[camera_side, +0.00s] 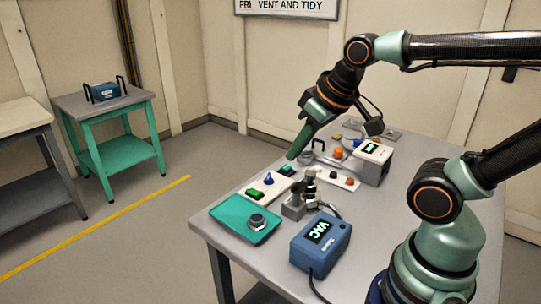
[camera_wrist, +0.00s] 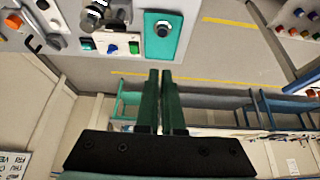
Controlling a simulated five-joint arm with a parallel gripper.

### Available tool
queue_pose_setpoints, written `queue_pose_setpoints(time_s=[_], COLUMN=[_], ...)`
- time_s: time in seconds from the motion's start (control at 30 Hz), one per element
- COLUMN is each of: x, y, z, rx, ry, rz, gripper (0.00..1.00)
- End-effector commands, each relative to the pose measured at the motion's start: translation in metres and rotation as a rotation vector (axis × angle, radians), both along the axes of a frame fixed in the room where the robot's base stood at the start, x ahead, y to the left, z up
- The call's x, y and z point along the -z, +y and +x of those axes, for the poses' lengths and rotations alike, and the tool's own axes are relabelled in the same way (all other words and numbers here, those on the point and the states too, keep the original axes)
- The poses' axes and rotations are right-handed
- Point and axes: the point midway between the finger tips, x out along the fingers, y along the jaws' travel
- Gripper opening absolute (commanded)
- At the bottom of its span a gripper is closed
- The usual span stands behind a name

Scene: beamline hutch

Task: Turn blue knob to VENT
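The blue knob (camera_side: 268,179) stands on a white panel (camera_side: 247,191) on the grey table in the side view. It also shows in the wrist view (camera_wrist: 111,49), between a dark teal part (camera_wrist: 87,45) and a green switch (camera_wrist: 133,47). The panel's lettering is too small to read, so I cannot tell the knob's setting. My gripper (camera_side: 292,156) is above and to the right of the knob in the side view, apart from it. In the wrist view my gripper (camera_wrist: 159,74) has its two green fingers close together with a thin gap and nothing held.
Metal fittings (camera_side: 297,203), a blue VAC box (camera_side: 320,242) and a white display box (camera_side: 373,160) stand nearby. Air above the blue knob looks clear.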

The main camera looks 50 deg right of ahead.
Motion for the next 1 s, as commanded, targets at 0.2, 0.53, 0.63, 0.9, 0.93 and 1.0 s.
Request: queue_pose_setpoints(time_s=[0.2, 0.53, 0.63, 0.9, 0.93, 1.0], x=[-0.006, -0.015, -0.010, 0.022, 0.027, 0.041], y=[-0.006, -0.041, -0.054, -0.097, -0.102, -0.114], z=[0.012, 0.079, 0.101, 0.155, 0.161, 0.172], rx=[0.055, 0.338, 0.431, 0.684, 0.713, 0.779], ry=[0.031, 0.168, 0.208, 0.315, 0.327, 0.354], rz=[0.019, 0.107, 0.133, 0.194, 0.200, 0.214], gripper=[0.44, 0.44, 0.44, 0.44, 0.44, 0.44])
